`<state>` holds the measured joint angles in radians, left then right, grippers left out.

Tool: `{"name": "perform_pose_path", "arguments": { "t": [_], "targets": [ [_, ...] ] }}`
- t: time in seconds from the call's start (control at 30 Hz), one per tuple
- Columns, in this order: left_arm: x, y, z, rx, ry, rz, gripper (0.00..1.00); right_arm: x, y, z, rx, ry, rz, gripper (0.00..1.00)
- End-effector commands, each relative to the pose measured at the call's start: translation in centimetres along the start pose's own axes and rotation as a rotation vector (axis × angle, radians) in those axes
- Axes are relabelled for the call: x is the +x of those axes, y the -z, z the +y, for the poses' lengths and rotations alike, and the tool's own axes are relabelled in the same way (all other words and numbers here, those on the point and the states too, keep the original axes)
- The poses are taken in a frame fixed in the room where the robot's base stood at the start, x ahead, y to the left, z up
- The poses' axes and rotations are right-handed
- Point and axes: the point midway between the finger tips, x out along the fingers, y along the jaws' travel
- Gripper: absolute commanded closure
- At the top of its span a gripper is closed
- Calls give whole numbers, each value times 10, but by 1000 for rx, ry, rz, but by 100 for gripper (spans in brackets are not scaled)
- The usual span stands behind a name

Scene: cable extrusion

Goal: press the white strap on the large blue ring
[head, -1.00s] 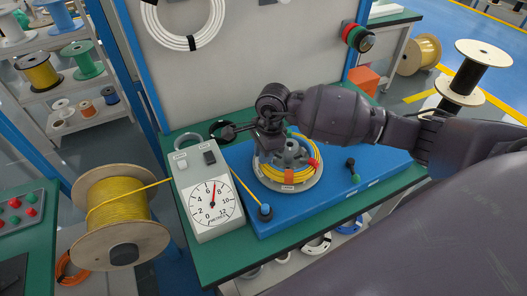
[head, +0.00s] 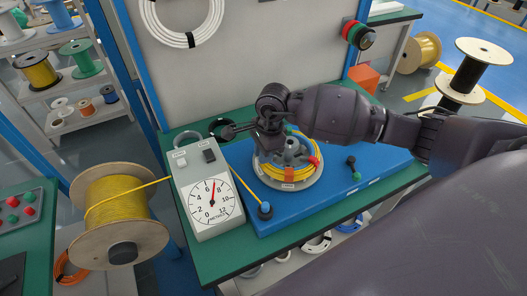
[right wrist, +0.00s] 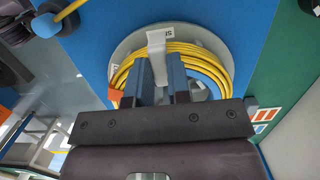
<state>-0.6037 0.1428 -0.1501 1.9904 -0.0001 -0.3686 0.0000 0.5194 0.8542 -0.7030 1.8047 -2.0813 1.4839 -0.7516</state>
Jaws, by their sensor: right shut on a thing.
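A coil of yellow cable (head: 269,172) lies around the hub of a round grey holder (head: 262,181) on a blue board. In the right wrist view the coil (right wrist: 205,58) shows on the pale grey disc (right wrist: 125,49). A white strap (right wrist: 157,43) stands up over the coil, between the tips of my right gripper (right wrist: 161,72). The gripper is shut on the strap, above the coil. In the head view my right gripper (head: 272,125) is at the far side of the holder and hides part of it. A blue surface shows inside the coil; I cannot tell a separate blue ring. My left gripper is out of view.
A grey meter box (head: 209,194) with a dial stands left of the holder. A yellow cable spool (head: 122,208) is further left. Orange (head: 289,174) and red (head: 314,161) tabs sit at the coil. The blue board (head: 372,164) is mostly clear on the right.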

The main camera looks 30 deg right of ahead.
Motion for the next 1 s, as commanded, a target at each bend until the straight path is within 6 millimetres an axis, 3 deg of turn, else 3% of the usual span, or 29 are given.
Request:
{"name": "perform_pose_path", "arguments": {
  "t": [1.0],
  "targets": [
    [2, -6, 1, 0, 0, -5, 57, 6, 1, 1, 0, -3, 1, 95]
  ]
}}
